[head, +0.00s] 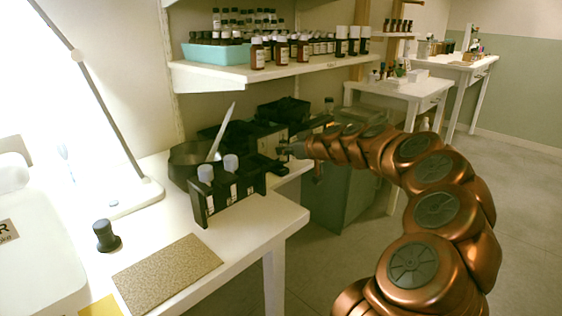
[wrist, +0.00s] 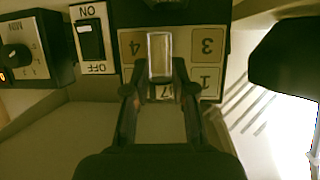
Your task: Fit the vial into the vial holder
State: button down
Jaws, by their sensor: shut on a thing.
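My gripper (head: 285,151) is at the end of the copper arm, over the dark equipment at the back of the white table. In the wrist view my gripper (wrist: 160,78) has its fingers closed around a pale, glassy, upright-looking piece, which I take to be the vial (wrist: 159,52). In the head view this piece is too small to make out. The black vial holder (head: 209,213) stands near the table's right edge, to the left of and nearer than my gripper. Two grey-capped vials (head: 205,173) (head: 231,163) stand in it. Its right part shows no cap.
A panel with numbered squares (wrist: 207,45) lies behind the held piece. An ON/OFF switch (wrist: 90,40) and a knob box (wrist: 18,55) are to its left. A dark bowl (head: 187,155) with a pale stick stands behind the holder. A bottle shelf (head: 225,76) hangs above.

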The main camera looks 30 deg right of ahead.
aim_at(282, 159)
jog(key=shift+w+a, duration=0.25)
jog(key=shift+w, duration=0.05)
jog(key=shift+w+a+f+b, duration=0.15)
jog(key=shift+f+b, duration=0.1)
jog(key=shift+f, duration=0.35)
jog(key=shift+w+a+f+b, duration=0.1)
jog(key=shift+f+b, duration=0.1)
jog(key=shift+f, duration=0.4)
jog(key=shift+w+a+f+b, duration=0.15)
jog(key=shift+f+b, duration=0.1)
jog(key=shift+f, duration=0.35)
jog(key=c, duration=1)
grip_release()
jog(key=shift+o, duration=0.2)
jog(key=p+v, duration=0.2)
jog(key=v, duration=1)
